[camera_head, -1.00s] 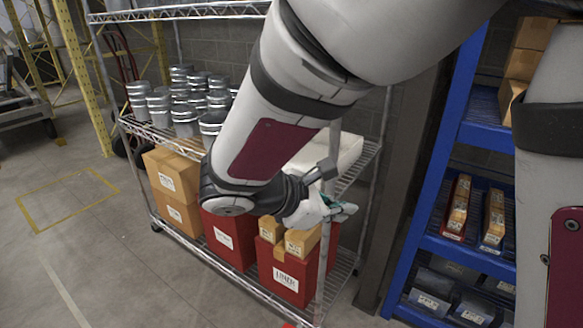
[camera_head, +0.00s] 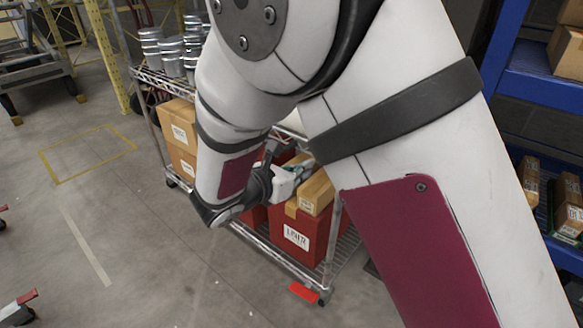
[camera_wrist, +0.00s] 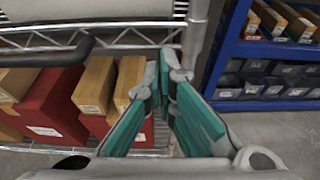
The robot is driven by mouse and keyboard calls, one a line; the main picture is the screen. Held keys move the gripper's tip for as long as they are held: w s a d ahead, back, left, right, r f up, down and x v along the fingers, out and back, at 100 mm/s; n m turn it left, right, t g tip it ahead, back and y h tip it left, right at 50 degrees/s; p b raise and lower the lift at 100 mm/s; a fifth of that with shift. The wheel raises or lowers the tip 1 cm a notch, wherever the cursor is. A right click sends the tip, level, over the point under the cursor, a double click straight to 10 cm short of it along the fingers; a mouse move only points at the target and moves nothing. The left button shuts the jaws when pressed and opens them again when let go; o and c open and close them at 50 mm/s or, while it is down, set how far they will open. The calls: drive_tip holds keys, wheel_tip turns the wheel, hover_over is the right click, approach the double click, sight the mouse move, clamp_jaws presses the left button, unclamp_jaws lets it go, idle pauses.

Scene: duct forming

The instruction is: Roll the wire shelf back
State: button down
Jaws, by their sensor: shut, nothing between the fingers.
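The wire shelf (camera_head: 333,235) is a chrome rack on casters. It holds metal cans, cardboard boxes and red bins. A red caster lever (camera_head: 303,292) shows at its near corner. My gripper (camera_head: 303,168) is by the near end of the rack, above the red bin and small boxes, partly hidden by my arm. In the wrist view my gripper (camera_wrist: 168,75) is shut and empty, its teal fingers meeting just left of the rack's upright post (camera_wrist: 195,38). The rack's wire rim (camera_wrist: 100,38) runs behind the fingertips. I cannot tell whether the fingers touch it.
A blue rack (camera_head: 520,75) with boxes and bins stands to the right; it also shows in the wrist view (camera_wrist: 255,48). A yellow floor outline (camera_head: 62,182) lies left of the wire shelf. A grey cart (camera_head: 40,55) stands at the far left. The floor in front is open.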

drive_tip(key=w+d+b, duration=0.1)
drive_tip(key=w+d, duration=0.3)
drive_tip(key=w, duration=0.1)
drive_tip(key=shift+f, duration=0.35)
drive_tip(key=w+d, duration=0.7)
drive_tip(key=w, duration=0.2)
drive_tip(key=w+d, duration=0.7)
drive_tip(key=w, duration=0.1)
drive_tip(key=w+d, duration=0.7)
drive_tip(key=w, duration=0.2)
drive_tip(key=shift+w+b, duration=0.35)
